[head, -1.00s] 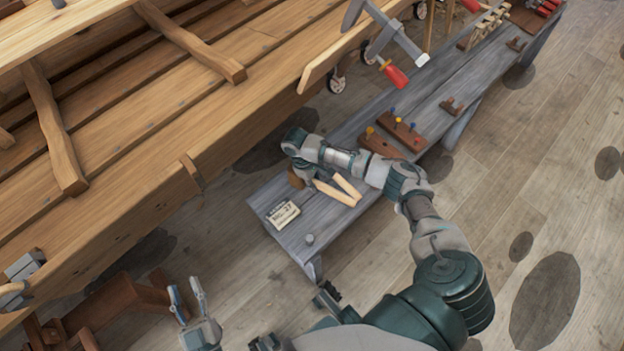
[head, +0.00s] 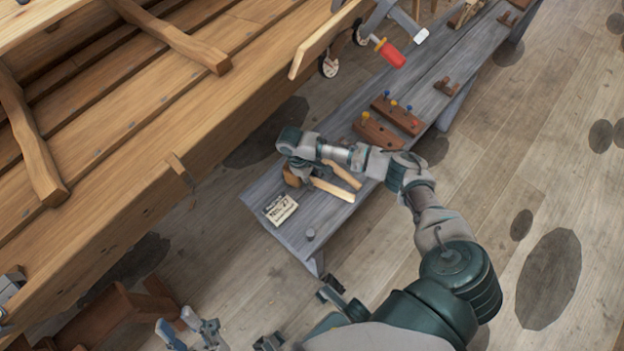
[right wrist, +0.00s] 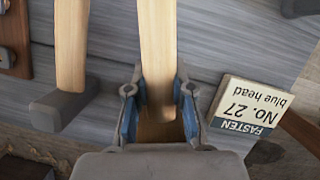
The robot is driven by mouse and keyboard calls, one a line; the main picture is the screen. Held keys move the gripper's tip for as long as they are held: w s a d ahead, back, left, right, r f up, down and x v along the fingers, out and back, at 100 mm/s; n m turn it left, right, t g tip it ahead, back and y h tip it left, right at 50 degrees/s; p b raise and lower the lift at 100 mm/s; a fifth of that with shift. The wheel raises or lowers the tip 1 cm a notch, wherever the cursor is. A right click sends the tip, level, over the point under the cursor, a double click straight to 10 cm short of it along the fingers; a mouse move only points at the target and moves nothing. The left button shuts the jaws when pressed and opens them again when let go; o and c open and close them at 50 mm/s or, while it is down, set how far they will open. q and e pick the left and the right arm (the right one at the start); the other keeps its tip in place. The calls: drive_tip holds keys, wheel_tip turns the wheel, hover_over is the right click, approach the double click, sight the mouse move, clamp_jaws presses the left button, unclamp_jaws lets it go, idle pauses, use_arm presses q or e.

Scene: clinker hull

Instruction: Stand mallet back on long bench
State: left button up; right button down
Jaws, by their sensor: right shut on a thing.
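The mallet has a pale wooden handle (head: 333,189) and a brown head (head: 291,177), low at the near end of the grey long bench (head: 345,225). My right gripper (head: 298,170) is shut on it. In the right wrist view the gripper's blue-padded fingers (right wrist: 158,115) flank the mallet (right wrist: 158,50) near its head, with the handle running up the picture. The head is partly hidden, and I cannot tell whether it touches the bench. My left gripper (head: 185,328) is open and empty at the lower left, away from the bench.
A second tool with a grey head (right wrist: 62,110) and wooden handle lies close beside the mallet. A "No. 27" card (head: 280,208) and a small grey peg (head: 310,234) are nearby. Brown blocks with coloured pegs (head: 397,115) stand farther along. The wooden hull (head: 150,160) borders the left.

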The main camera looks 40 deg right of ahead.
drive_tip(key=shift+f, duration=0.1)
drive_tip(key=shift+f, duration=0.25)
drive_tip(key=c, duration=0.9)
unclamp_jaws()
drive_tip(key=shift+c, duration=0.2)
